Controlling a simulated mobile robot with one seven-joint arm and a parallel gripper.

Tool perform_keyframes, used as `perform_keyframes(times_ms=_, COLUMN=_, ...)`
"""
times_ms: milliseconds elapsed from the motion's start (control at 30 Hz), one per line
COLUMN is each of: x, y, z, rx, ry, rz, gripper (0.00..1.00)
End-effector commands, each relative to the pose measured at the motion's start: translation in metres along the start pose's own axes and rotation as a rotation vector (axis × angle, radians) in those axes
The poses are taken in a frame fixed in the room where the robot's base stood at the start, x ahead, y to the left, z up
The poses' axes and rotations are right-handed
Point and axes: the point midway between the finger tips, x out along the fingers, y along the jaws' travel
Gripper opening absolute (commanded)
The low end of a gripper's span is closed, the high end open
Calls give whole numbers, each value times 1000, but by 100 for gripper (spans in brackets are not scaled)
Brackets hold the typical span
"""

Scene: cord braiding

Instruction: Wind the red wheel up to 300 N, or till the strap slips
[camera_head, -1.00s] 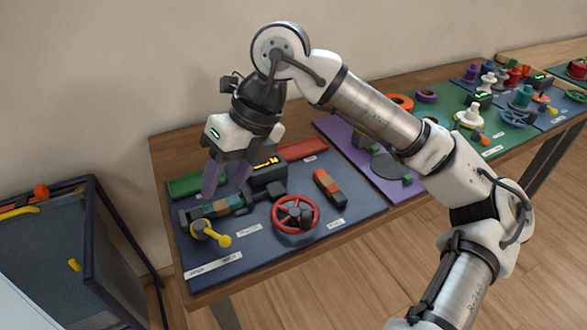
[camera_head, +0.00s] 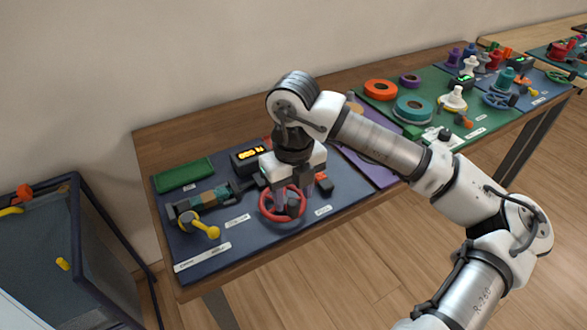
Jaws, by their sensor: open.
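The red wheel (camera_head: 264,208) lies flat on the blue mat (camera_head: 225,255) at the front right of its station. My gripper (camera_head: 296,200) is open and points down over the wheel's right half, its fingers straddling the area near the hub and knob. I cannot tell whether the fingers touch the wheel. A striped strap or cord piece (camera_head: 210,199) runs along a dark holder to the left of the wheel. A dark box with an amber display (camera_head: 250,155) stands behind it; its digits look like zeros with an N, but are small.
A yellow-handled lever (camera_head: 207,230) sits at the mat's front left. A green block (camera_head: 184,174) lies at the back left. An orange-and-dark piece (camera_head: 325,184) is just right of my gripper. A dark-framed bin (camera_head: 60,250) stands left of the table.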

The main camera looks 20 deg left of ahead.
Motion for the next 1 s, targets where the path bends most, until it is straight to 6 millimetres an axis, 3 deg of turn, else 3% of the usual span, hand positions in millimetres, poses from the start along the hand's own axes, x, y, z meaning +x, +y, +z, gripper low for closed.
perform_keyframes(times_ms=233, x=27, y=0, z=0, rx=0, ry=1, rz=2, gripper=48)
perform_keyframes(times_ms=600, x=33, y=0, z=0, rx=-1, ry=0, rz=0, gripper=48)
perform_keyframes(times_ms=967, x=32, y=0, z=0, rx=-1, ry=0, rz=0, gripper=1)
perform_keyframes(times_ms=1000, x=32, y=0, z=0, rx=-1, ry=0, rz=0, gripper=18)
